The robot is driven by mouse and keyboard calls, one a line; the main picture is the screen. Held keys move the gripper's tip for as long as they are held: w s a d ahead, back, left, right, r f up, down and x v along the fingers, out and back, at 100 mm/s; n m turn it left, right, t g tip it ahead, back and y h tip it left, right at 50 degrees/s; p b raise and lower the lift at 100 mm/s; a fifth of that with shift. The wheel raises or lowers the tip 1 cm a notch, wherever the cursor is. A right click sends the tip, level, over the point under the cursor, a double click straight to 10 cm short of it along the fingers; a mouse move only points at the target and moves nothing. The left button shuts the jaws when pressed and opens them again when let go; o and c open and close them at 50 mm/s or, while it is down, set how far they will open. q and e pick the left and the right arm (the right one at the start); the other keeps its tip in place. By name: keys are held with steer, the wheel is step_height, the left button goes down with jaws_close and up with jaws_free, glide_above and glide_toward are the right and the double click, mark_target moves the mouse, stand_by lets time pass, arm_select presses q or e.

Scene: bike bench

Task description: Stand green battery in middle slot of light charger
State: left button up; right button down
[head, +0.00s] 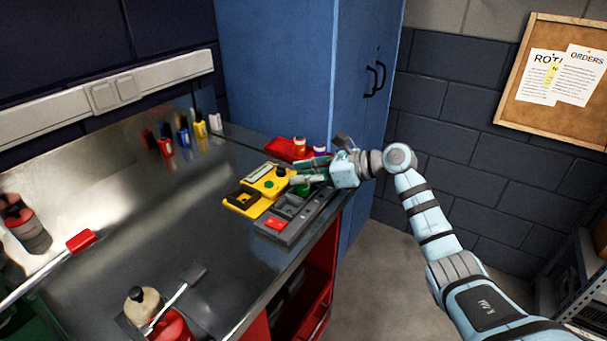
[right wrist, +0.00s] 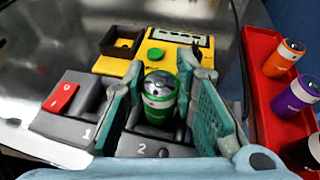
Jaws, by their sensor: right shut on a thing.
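The green battery (right wrist: 160,97) stands roughly upright between the fingers of my right gripper (right wrist: 162,78), which is shut on it. In the head view the battery (head: 303,189) is mostly hidden by my right gripper (head: 308,181). The grey charger (head: 293,228) lies near the bench's right edge. In the right wrist view the charger (right wrist: 62,128) shows slots marked 1 and 2. The battery is over or in slot 2, the middle one; its lower end is hidden, so I cannot tell whether it is seated. My left gripper is not in view.
A yellow tester (head: 262,190) with a green button lies beside the charger. A red tray (right wrist: 268,95) holds an orange battery (right wrist: 284,58), a purple battery (right wrist: 293,97) and a dark one (right wrist: 303,152). A red block (right wrist: 60,98) sits on the charger by slot 1.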

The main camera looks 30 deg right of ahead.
steer(key=shift+f+b, duration=0.45)
steer(key=shift+f, duration=0.1)
steer(key=c, duration=1.6)
jaws_free()
steer(key=shift+s+d+r, duration=0.15)
steer(key=shift+s+d, duration=0.05)
steer(key=shift+d, duration=0.05)
steer(key=b+v, duration=0.1)
steer(key=v, duration=0.9)
steer(key=shift+s, duration=0.15)
